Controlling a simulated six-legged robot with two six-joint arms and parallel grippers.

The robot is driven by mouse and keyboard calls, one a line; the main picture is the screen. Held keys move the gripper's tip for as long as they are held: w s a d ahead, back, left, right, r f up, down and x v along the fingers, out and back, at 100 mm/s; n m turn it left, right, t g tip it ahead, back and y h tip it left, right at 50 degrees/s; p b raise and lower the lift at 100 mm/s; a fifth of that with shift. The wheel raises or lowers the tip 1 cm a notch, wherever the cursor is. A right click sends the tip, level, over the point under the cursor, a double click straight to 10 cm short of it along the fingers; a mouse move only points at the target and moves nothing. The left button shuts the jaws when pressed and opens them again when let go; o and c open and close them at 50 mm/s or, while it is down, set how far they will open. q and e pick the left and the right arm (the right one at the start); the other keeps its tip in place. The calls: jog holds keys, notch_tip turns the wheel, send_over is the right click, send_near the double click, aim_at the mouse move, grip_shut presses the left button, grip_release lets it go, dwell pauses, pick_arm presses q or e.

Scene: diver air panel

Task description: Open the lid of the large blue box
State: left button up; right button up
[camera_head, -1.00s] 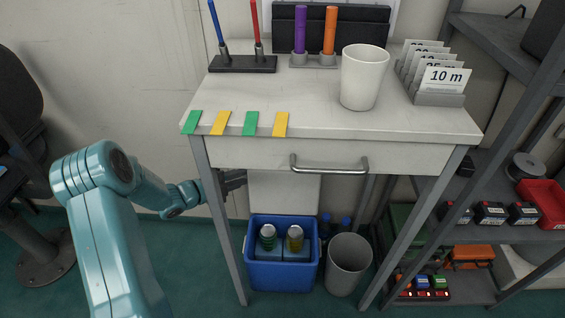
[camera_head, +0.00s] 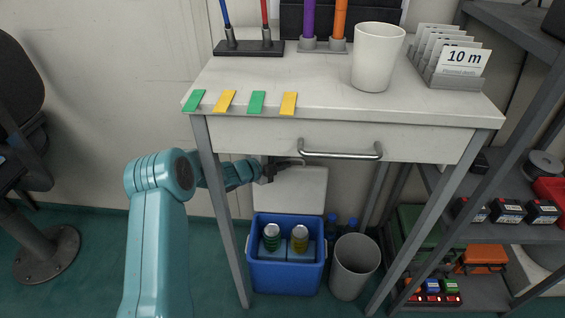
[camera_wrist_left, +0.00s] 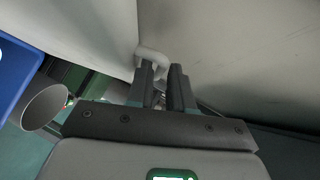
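The large blue box (camera_head: 287,278) stands on the floor under the table, with cans and blue blocks inside. Its pale lid (camera_head: 292,190) stands upright behind the open box and also shows in the left wrist view (camera_wrist_left: 75,25). A pale loop handle (camera_wrist_left: 152,57) is on the lid's edge. My left gripper (camera_head: 285,165) is at the lid's top edge, below the drawer. In the left wrist view its two fingers (camera_wrist_left: 161,76) are apart, with the handle at their tips; whether they touch it I cannot tell. My right gripper is not in view.
The table (camera_head: 345,110) with its drawer handle (camera_head: 342,154) is just above my left gripper. A table leg (camera_head: 222,215) stands in front of my left arm. A grey bin (camera_head: 354,266) is right of the box. A loaded shelf (camera_head: 450,215) stands at the right.

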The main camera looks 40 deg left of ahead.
pick_arm(q)
grip_shut()
dwell(1.4)
